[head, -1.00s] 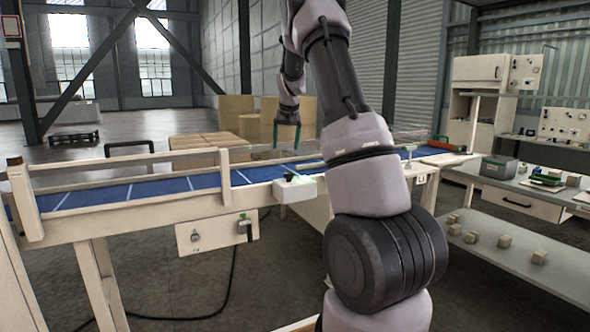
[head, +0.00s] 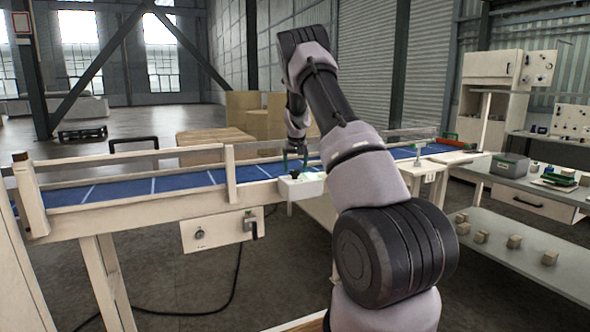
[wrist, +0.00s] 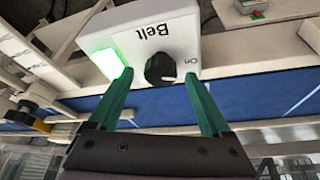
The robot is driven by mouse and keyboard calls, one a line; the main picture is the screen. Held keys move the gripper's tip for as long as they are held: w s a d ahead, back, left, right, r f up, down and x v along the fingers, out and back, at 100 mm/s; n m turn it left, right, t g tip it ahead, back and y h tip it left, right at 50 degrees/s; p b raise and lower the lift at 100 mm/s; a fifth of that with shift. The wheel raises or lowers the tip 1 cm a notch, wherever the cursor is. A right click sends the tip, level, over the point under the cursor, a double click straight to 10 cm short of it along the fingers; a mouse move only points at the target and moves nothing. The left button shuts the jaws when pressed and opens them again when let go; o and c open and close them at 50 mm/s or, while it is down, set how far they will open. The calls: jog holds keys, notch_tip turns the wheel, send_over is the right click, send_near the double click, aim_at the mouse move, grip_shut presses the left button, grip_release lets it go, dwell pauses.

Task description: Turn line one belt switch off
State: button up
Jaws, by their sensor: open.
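The belt switch is a white box (head: 301,186) on the near rail of the conveyor in the head view. In the wrist view the box (wrist: 190,30) reads "Belt", upside down. It has a black rotary knob (wrist: 160,70), an "On" mark beside the knob and a lit green lamp (wrist: 103,60). My gripper (wrist: 160,88) is open, its two green fingers reaching toward the box with the knob between their tips. Whether the fingers touch anything is not clear. In the head view my gripper (head: 293,164) is just above and behind the box.
The blue conveyor belt (head: 130,190) runs across the view behind the box. A panel (head: 222,230) with a knob and a dark lever hangs below the rail. A bench (head: 520,183) with small blocks and a grey bin (head: 510,167) stands at right.

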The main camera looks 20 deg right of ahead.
jog(key=shift+w+f, duration=0.1)
jog(key=shift+f, duration=0.1)
jog(key=shift+c, duration=0.3)
grip_shut()
jog(key=shift+m, duration=0.3)
jog(key=m+h, duration=0.1)
jog(key=m, duration=0.1)
jog(key=shift+a+m, duration=0.15)
jog(key=shift+m, duration=0.25)
jog(key=m+g+h, duration=0.1)
jog(key=m, duration=0.2)
jog(key=shift+w+m, duration=0.15)
jog(key=shift+m, duration=0.15)
jog(key=m+g, duration=0.1)
jog(key=m, duration=0.2)
jog(key=m+g+h, duration=0.1)
jog(key=m, duration=0.2)
jog(key=shift+w+m+g, duration=0.1)
jog(key=shift+m+g, duration=0.3)
jog(key=shift+a+r, duration=0.1)
